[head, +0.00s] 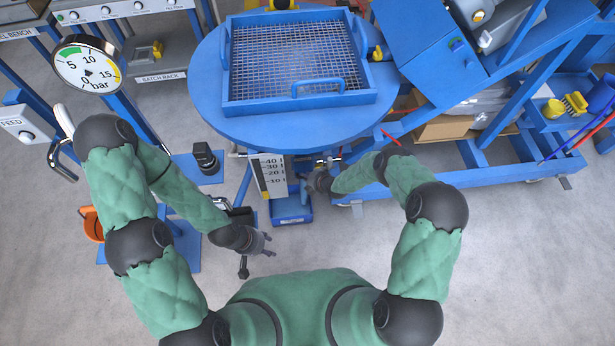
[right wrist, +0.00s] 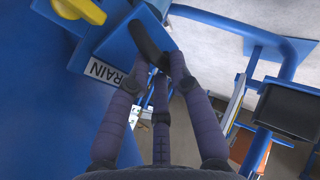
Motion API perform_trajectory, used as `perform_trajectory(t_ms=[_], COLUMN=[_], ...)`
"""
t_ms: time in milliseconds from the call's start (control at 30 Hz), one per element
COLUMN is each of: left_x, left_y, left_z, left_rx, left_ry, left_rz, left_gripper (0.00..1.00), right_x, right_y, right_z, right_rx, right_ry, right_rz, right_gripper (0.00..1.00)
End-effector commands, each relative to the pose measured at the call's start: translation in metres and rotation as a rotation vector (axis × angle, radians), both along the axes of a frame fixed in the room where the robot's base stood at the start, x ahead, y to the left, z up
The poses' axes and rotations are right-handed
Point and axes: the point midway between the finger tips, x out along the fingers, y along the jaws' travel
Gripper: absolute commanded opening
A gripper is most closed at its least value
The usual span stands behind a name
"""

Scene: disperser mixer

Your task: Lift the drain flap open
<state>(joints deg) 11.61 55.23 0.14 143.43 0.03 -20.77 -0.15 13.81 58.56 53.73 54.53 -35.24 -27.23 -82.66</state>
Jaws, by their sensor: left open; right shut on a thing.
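In the right wrist view a white label reading DRAIN (right wrist: 103,72) sits on a blue part beside a dark curved tab (right wrist: 147,40). My right gripper (right wrist: 163,62) is shut on this tab, its fingers at the tab's lower end. Whether the tab belongs to the flap, and how far the flap is tilted, I cannot tell. In the head view my right gripper (head: 312,185) is small and dark, below the round blue table's front edge; the drain is not clear there. My left gripper (head: 264,245) is open and empty over the floor.
The round blue table (head: 205,92) holds a blue-framed mesh screen (head: 290,55). A scale plate (head: 270,177) stands below its front edge. A pressure gauge (head: 87,65) and an orange bucket (head: 92,224) are at left. A yellow knob (right wrist: 80,10) is near the label.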

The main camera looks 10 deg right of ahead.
Motion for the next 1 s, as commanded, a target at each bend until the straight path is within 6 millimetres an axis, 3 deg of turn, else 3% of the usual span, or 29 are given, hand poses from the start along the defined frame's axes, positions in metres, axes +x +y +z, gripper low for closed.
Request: perform_trajectory(t_ms=[67, 100, 200, 667, 1000], left_x=[0.0, 0.0, 0.0, 0.0, 0.0], left_y=[0.0, 0.0, 0.0, 0.0, 0.0], left_z=[0.0, 0.0, 0.0, 0.0, 0.0], left_rx=[0.0, 0.0, 0.0, 0.0, 0.0], left_ry=[0.0, 0.0, 0.0, 0.0, 0.0], left_rz=[0.0, 0.0, 0.0, 0.0, 0.0], left_gripper=[0.46, 0.46, 0.46, 0.46, 0.46], right_x=[0.0, 0.0, 0.0, -0.004, -0.027], right_y=[0.0, 0.0, 0.0, -0.003, -0.019], right_z=[0.0, 0.0, 0.0, 0.004, 0.032], right_rx=[0.0, 0.0, 0.0, 0.0, -0.001], right_ry=[0.001, 0.001, 0.001, 0.0, -0.002], right_rz=[0.0, 0.0, 0.0, 0.0, -0.001], right_gripper=[0.0, 0.24, 0.46, 0.46, 0.46])
